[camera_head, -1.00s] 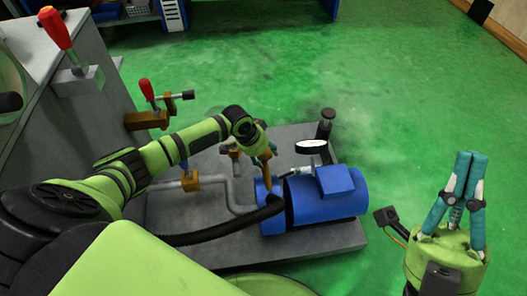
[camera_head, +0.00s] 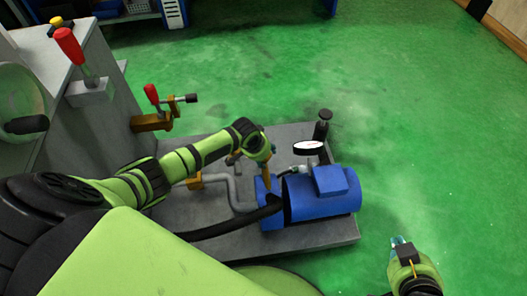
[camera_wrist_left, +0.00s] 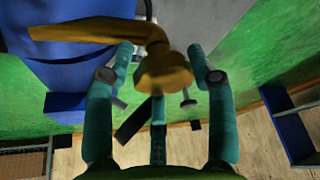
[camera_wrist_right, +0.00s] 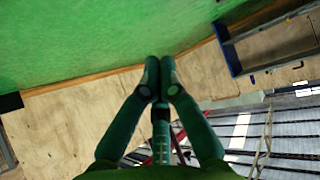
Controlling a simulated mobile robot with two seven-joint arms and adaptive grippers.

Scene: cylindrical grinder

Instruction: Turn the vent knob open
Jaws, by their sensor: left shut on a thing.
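A yellow-orange lever handle (camera_wrist_left: 165,70) with a round hub sits between the fingers of my left gripper (camera_wrist_left: 160,56) in the left wrist view; its arm points left. No other part is clearly marked as the vent knob. In the head view my left gripper (camera_head: 262,158) reaches down to the same handle (camera_head: 267,173) beside the blue pump motor (camera_head: 325,194); its fingers are small and partly hidden there. The left gripper is shut on the handle's hub. My right gripper (camera_wrist_right: 160,65) is shut and empty, fingertips together, and shows at the head view's lower right (camera_head: 402,245).
The motor stands on a grey base plate (camera_head: 330,236) with grey pipes (camera_head: 233,185), a white-faced gauge (camera_head: 308,146) and a black knob on a post (camera_head: 324,116). The green floor at right is clear.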

